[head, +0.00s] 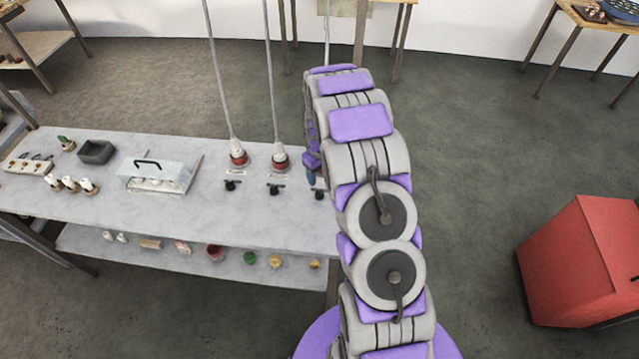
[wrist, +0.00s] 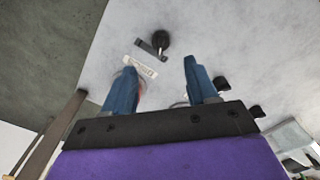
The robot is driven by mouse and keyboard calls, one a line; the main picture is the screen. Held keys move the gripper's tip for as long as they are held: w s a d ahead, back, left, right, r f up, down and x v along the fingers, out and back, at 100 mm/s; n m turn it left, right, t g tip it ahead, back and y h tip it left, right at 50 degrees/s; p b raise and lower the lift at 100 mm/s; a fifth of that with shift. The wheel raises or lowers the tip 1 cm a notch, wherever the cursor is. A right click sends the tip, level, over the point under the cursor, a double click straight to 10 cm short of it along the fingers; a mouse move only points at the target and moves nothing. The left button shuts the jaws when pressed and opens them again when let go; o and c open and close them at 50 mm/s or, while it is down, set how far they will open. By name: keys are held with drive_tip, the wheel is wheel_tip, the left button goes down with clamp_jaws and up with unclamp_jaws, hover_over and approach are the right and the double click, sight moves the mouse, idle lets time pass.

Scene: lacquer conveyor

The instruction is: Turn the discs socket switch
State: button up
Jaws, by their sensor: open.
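A black rotary switch (wrist: 158,43) with a dark bar beside it is on the pale tabletop, just beyond my fingertips in the wrist view. A small white label (wrist: 140,66) lies by it; its print is too small to read surely. The same switch (head: 319,194) shows in the head view as the rightmost of three. My gripper (wrist: 160,72) has two blue fingers, apart, with nothing visible held between them. In the head view my gripper (head: 311,174) is over the table's right end, partly hidden by my arm, which also hides the socket behind this switch.
Two more black switches (head: 232,185) (head: 275,189) stand left of it, with red corded plugs (head: 238,157) (head: 280,160) behind them. A clear-lidded box (head: 157,176) and a dark tray (head: 96,152) are farther left. A red cabinet (head: 580,262) stands at right; floor between is clear.

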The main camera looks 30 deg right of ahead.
wheel_tip(320, 180, up, 8)
idle(0.7)
